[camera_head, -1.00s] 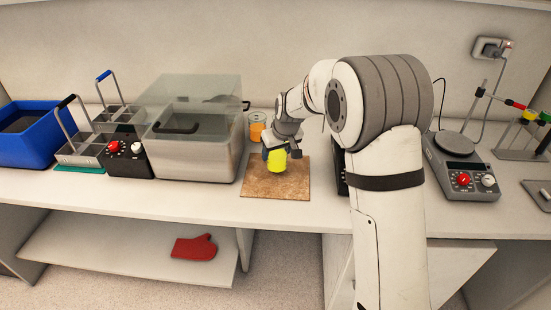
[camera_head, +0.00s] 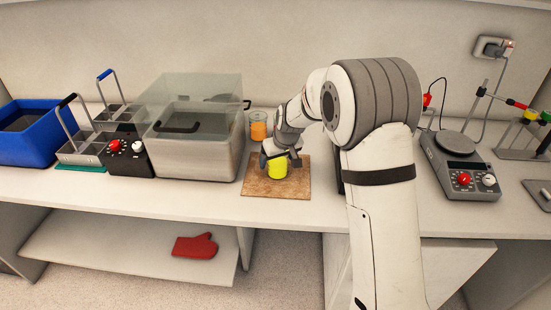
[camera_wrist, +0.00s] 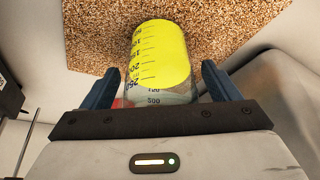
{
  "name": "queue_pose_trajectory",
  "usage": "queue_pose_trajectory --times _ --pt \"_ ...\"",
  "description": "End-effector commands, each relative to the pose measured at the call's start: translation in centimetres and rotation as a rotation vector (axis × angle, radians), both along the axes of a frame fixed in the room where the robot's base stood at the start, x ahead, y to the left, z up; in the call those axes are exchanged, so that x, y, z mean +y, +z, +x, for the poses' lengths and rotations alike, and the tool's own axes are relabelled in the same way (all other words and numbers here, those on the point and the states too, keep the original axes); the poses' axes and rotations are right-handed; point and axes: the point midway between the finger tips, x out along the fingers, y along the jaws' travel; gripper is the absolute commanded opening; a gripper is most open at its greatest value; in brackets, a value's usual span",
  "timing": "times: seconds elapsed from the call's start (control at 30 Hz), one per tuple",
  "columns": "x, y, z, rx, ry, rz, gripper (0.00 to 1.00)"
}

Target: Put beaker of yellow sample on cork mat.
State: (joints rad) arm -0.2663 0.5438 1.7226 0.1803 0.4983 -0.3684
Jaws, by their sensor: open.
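The beaker of yellow sample (camera_head: 278,167) stands upright on the cork mat (camera_head: 262,188). In the wrist view the beaker (camera_wrist: 160,55) shows its graduation marks, with the cork mat (camera_wrist: 90,35) behind and around it. My gripper (camera_head: 279,158) is at the beaker from behind. Its two fingers (camera_wrist: 160,85) are open, one on each side of the beaker, with a visible gap at each side.
A beaker of orange liquid (camera_head: 258,126) stands behind the mat. A clear-lidded water bath (camera_head: 190,155) is to the left. A hotplate (camera_head: 462,165) is to the right of my arm. The counter's front edge runs just in front of the mat.

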Motion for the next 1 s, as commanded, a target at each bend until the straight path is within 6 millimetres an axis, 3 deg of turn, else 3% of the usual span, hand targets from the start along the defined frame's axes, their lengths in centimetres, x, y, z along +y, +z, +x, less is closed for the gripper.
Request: queue_pose_trajectory --times 0.23,0.7,1.0 --pt "-0.1 0.9 -0.2 -0.002 0.000 0.001 0.83" --pt "-1.9 9.5 -3.3 -0.003 -0.002 0.001 0.83" --pt "-2.3 11.4 -4.0 0.000 -0.002 0.000 0.83"
